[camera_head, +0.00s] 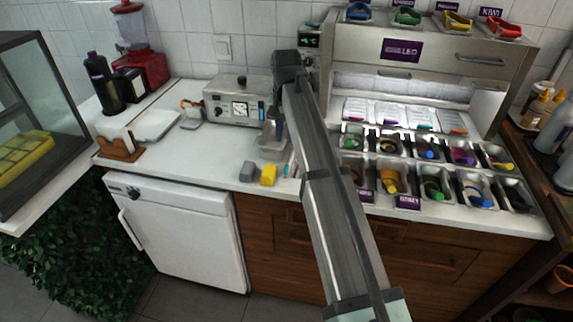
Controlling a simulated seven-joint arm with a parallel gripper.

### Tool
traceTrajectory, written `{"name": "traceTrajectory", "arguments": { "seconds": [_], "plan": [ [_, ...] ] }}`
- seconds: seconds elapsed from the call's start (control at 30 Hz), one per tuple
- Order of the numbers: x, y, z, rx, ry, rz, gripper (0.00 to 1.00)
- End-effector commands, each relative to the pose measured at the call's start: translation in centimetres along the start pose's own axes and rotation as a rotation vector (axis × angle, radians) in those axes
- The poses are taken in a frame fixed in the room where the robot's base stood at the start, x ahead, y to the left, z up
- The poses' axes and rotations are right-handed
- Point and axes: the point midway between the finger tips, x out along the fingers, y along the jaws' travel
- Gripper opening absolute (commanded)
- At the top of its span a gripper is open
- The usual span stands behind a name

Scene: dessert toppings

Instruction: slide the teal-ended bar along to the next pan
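My arm reaches from the bottom of the view to the back of the counter. My gripper (273,147) hangs at its far end, pointing down in front of the grey machine, left of the pans. It is small and partly hidden, so I cannot tell whether it is open or shut. A small teal piece (289,170) shows on the counter just left of my arm; I cannot tell whether it is the teal end of the bar. The rest of the bar is not clearly visible. Two rows of metal topping pans (462,187) stand right of my arm, which hides their left edge.
A yellow block (268,174) and a grey block (247,171) lie at the counter's front edge. The grey machine (233,100) stands behind. A metal cabinet (430,55) rises behind the pans.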

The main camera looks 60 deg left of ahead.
Motion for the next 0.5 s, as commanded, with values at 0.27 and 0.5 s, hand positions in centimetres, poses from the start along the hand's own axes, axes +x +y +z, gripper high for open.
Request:
{"name": "traceTrajectory", "arguments": {
  "seconds": [0.27,0.5],
  "plan": [
    [0.3,0.1,-1.8,0.074,0.015,0.012,0.24],
    [4.1,0.1,-1.7,0.072,0.014,0.012,0.24]
  ]
}}
